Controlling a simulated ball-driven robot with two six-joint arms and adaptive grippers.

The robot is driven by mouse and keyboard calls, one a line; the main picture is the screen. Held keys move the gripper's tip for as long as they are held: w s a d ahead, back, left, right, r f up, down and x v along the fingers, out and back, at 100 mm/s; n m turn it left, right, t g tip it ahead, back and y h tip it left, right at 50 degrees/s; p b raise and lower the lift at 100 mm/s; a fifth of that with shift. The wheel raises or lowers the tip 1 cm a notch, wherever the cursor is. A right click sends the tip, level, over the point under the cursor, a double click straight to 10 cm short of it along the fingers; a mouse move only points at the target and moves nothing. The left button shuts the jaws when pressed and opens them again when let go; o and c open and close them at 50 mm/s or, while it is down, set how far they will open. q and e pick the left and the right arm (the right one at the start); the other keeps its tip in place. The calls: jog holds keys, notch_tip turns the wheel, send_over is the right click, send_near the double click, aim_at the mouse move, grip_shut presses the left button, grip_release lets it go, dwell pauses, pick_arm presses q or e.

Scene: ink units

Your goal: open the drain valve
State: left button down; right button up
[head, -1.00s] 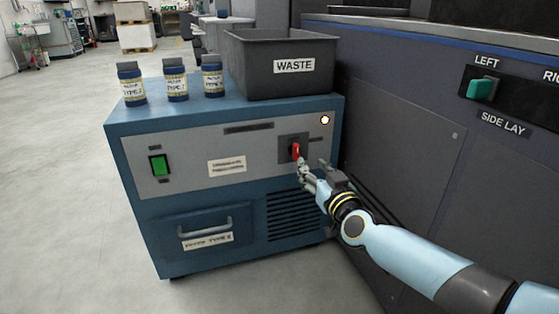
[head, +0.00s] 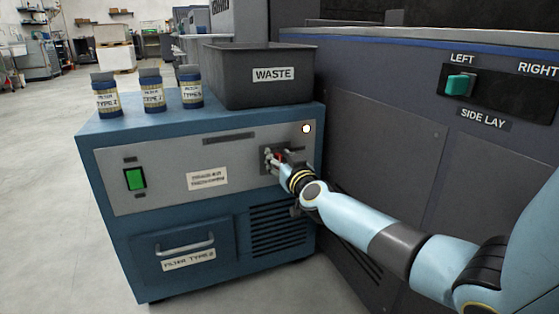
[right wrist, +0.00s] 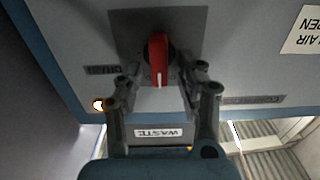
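The drain valve's red handle (right wrist: 158,58) stands on a dark square plate on the blue unit's grey front panel. In the head view only a bit of the red handle (head: 279,156) shows, the rest hidden by my gripper. My right gripper (head: 275,160) is at the valve plate. In the right wrist view my right gripper (right wrist: 163,78) is open, with one finger on each side of the handle's free end and gaps between. The small label beside the plate reads "DRAIN" (right wrist: 102,70), upside down. My left gripper is not in view.
A grey WASTE bin (head: 235,92) and several blue filter jars (head: 152,94) stand on the blue unit (head: 135,235). A green switch (head: 135,179) is at the panel's left, a lit lamp (head: 306,128) at its upper right. The dark press (head: 400,130) stands close on the right.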

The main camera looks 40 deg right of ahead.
grip_shut()
